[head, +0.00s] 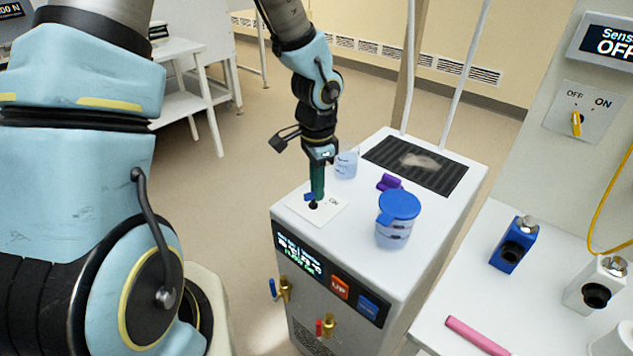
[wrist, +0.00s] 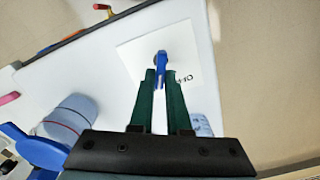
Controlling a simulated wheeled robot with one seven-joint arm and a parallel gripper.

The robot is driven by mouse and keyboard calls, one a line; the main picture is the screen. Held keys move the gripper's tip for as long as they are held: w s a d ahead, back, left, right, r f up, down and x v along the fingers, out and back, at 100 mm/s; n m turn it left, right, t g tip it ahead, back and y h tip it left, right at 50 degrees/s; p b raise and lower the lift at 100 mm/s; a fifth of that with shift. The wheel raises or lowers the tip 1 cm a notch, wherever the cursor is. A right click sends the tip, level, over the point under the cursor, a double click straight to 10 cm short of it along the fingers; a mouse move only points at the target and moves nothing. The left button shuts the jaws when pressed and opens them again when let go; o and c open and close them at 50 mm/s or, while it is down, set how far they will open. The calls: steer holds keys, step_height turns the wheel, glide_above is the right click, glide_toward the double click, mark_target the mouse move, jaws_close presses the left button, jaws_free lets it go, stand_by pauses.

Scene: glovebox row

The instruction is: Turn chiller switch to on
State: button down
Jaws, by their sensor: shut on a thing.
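The chiller (head: 345,245) is a white box with a dark display on its front. Its switch (head: 308,196) is a small blue lever on a white plate (head: 332,209) on the chiller's top. In the wrist view the switch (wrist: 161,60) stands between the tips of my green fingers, and the plate (wrist: 135,60) carries a small label at its right that I cannot read surely. My gripper (head: 317,195) points down over the plate and is shut on the lever; in the wrist view my gripper (wrist: 161,80) hides part of the lever and plate.
On the chiller top stand a blue-lidded jar (head: 393,235), a purple item (head: 389,182), a clear cup (head: 346,164) and a dark ribbed mat (head: 440,172). Coloured valves (head: 326,327) stick out in front. A white bench (head: 465,315) with blue and white devices is at right.

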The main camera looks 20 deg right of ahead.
steer(key=shift+d+m, duration=0.1)
steer(key=shift+m, duration=0.5)
steer(key=c, duration=0.9)
jaws_free()
step_height(320, 180, up, 11)
steer(key=shift+f, duration=0.1)
steer(key=a+n, duration=0.5)
steer(key=a, duration=0.3)
steer(key=a+n+t, duration=0.1)
steer(key=a+n, duration=0.5)
steer(key=a, duration=0.3)
steer(key=w+a+r+n, duration=0.1)
steer(key=a+n, duration=0.5)
steer(key=a, duration=0.2)
steer(key=shift+a+t, duration=0.3)
steer(key=shift+a, duration=0.1)
